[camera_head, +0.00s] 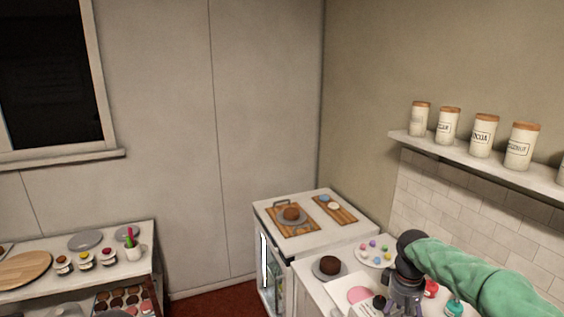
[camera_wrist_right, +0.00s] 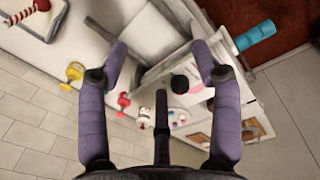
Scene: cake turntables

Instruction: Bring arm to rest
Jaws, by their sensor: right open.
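My right arm comes in from the right in the head view with a green sleeve, and my right gripper (camera_head: 402,298) hangs fingers down over the right-hand counter, partly cut off by the bottom edge. In the right wrist view my right gripper (camera_wrist_right: 160,58) has its purple fingers spread wide with nothing between them. My left gripper is in neither view.
A plate of coloured balls (camera_head: 374,250) and a pink disc (camera_head: 359,295) lie close to the right gripper. Red and teal items stand under the arm. A wall shelf (camera_head: 470,158) with canisters is above. Open floor lies left.

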